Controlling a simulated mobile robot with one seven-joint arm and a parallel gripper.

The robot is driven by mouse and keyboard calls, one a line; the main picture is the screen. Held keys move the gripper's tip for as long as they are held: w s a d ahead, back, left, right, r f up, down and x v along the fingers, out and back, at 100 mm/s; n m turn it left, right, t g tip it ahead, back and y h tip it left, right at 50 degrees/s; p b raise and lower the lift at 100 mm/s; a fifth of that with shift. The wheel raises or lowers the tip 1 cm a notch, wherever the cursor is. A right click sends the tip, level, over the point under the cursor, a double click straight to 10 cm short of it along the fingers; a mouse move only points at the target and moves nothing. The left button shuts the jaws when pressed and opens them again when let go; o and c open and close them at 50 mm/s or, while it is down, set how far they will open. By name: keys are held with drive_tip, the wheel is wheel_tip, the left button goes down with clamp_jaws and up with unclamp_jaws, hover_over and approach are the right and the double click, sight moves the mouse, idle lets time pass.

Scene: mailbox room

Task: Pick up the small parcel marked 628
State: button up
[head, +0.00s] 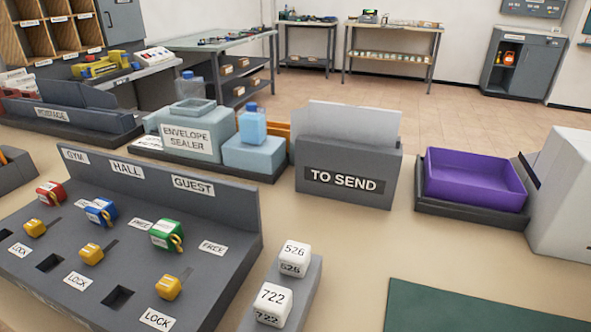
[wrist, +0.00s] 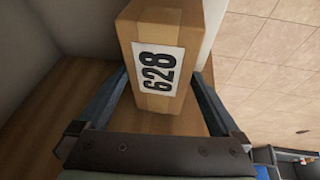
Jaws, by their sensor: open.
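The small parcel (wrist: 157,38) is a brown cardboard box with a white label reading 628, which appears turned sideways in the wrist view. It stands on a wooden surface (wrist: 62,98) beside a pale wall. My gripper (wrist: 161,80) is open, with one dark finger on each side of the parcel's near end. I cannot tell whether the fingers touch it. The head view shows neither the parcel nor my gripper.
Tiled floor (wrist: 262,52) lies right of the wooden surface in the wrist view. The head view shows a counter with a TO SEND box (head: 345,160), a purple tray (head: 474,182), an envelope sealer (head: 190,135) and blocks marked 526 (head: 293,258) and 722 (head: 271,303).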

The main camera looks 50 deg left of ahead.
drive_tip(key=shift+f, duration=0.2)
idle(0.3)
clamp_jaws()
idle(0.3)
